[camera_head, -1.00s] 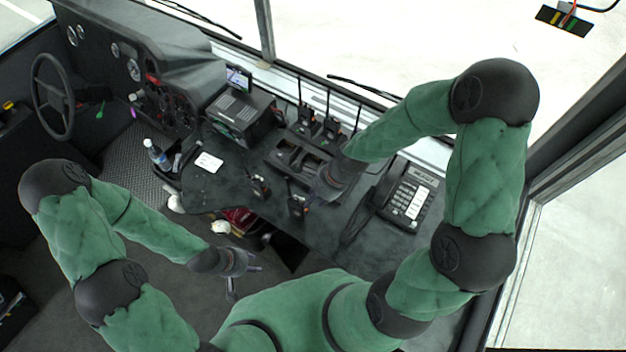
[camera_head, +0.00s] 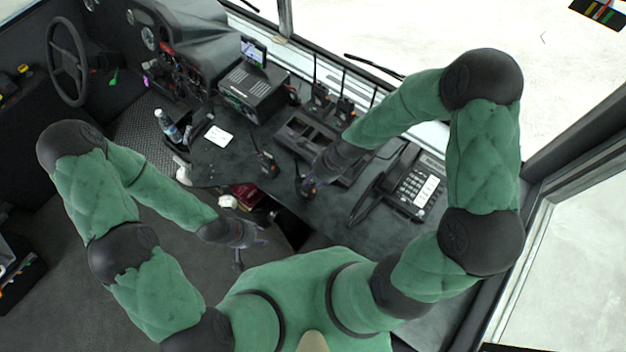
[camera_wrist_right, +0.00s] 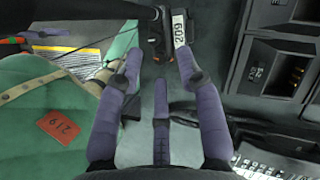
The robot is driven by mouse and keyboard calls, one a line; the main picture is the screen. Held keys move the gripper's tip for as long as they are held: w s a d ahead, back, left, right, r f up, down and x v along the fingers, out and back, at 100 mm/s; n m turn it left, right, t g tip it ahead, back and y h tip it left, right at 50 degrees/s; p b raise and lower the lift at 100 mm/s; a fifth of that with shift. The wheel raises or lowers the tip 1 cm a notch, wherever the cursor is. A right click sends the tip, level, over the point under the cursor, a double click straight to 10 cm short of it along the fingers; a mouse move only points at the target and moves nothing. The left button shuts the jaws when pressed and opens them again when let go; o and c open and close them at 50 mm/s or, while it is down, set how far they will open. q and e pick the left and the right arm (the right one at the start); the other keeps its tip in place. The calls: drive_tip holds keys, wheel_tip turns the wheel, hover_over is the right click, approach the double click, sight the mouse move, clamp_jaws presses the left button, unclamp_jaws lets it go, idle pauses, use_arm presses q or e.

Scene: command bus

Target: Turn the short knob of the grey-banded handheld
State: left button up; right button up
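One handheld radio (camera_head: 305,188) stands near the desk's front edge, partly hidden by my right gripper (camera_head: 316,182). In the right wrist view a black handheld (camera_wrist_right: 156,42) with an orange part and a white number label (camera_wrist_right: 180,27) lies just beyond the fingertips. The fingers of my right gripper (camera_wrist_right: 160,64) are spread, with nothing between them. A second handheld (camera_head: 264,163) stands to the left on the desk. I cannot make out a grey band or a short knob on either. My left gripper (camera_head: 250,246) is open and empty, low in front of the desk.
An empty black charger tray (camera_head: 300,135) lies behind my right gripper. A desk phone (camera_head: 415,190) is to the right. A bottle (camera_head: 169,127) and a white card (camera_head: 218,136) are left.

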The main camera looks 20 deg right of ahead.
drive_tip(key=shift+w+a+f, duration=0.1)
drive_tip(key=shift+a+f, duration=0.1)
drive_tip(key=shift+f, duration=0.3)
clamp_jaws()
drive_tip(key=shift+r+n+g+p, duration=0.1)
drive_tip(key=shift+n+g+p, duration=0.2)
drive_tip(key=shift+n+p, duration=0.45)
drive_tip(key=shift+w+n, duration=0.1)
drive_tip(key=shift+n, duration=0.65)
